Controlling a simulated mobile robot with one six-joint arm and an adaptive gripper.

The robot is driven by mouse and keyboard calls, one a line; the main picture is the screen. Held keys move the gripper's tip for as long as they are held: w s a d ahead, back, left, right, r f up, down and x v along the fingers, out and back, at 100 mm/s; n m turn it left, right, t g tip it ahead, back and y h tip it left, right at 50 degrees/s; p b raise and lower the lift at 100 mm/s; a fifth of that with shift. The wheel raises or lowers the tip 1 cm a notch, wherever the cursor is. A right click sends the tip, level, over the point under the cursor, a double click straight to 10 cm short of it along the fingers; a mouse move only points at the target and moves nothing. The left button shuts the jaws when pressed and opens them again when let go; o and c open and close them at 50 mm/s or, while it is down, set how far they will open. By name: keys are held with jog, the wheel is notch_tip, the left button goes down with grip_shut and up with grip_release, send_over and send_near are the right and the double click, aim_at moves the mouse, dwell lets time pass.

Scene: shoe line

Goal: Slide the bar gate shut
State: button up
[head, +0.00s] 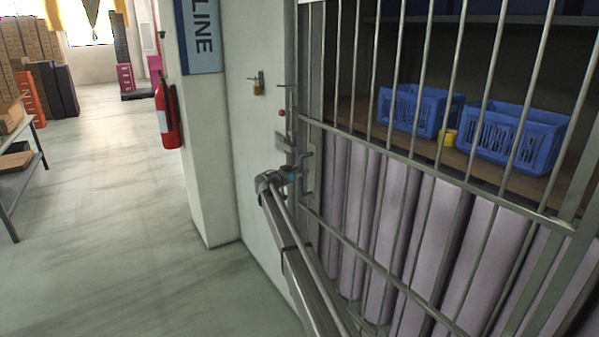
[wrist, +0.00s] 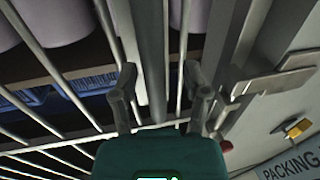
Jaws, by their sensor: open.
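The grey bar gate (head: 440,174) fills the right of the head view, its edge with a bent handle close to the white wall post. A metal latch plate (head: 285,150) is on the post beside that edge. My gripper (head: 297,174) is at handle height by the gate's edge, small and partly hidden by my wrist. In the wrist view my gripper (wrist: 161,92) has its fingers spread on either side of a grey upright of the gate (wrist: 150,60); I cannot tell whether they touch it. A strip with a thin bar shows between that upright and the frame at right.
A fire extinguisher (head: 168,112) hangs further left. Behind the bars are blue crates (head: 512,138) and mauve rolls (head: 395,225).

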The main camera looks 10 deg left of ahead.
jog(key=v, duration=1.2)
jog(key=shift+d, duration=0.1)
jog(key=s+d+f+n+g+y, duration=0.1)
jog(key=s+d+f+g, duration=0.25)
jog(key=s+d, duration=0.45)
jog(key=s+d+f+g+y, duration=0.15)
jog(key=s+d+f, duration=0.3)
jog(key=d, duration=0.75)
jog(key=s+d+f+n+g, duration=0.1)
jog(key=s+d+f+g, duration=0.3)
jog(key=s+d, duration=0.45)
jog(key=s+d+f+n+g+y, duration=0.3)
jog(key=s+d+f+y, duration=0.15)
jog(key=s+d, duration=0.75)
jog(key=s+f+n+g+y, duration=0.2)
jog(key=s+n+y, duration=0.15)
jog(key=s, duration=1.25)
notch_tip(320, 180, up, 12)
jog(key=p, duration=1.2)
jog(key=shift+s+a+m+y, duration=0.25)
jog(key=shift+s+m+y, duration=0.1)
jog(key=shift+s+y, duration=0.1)
jog(key=shift+r, duration=0.15)
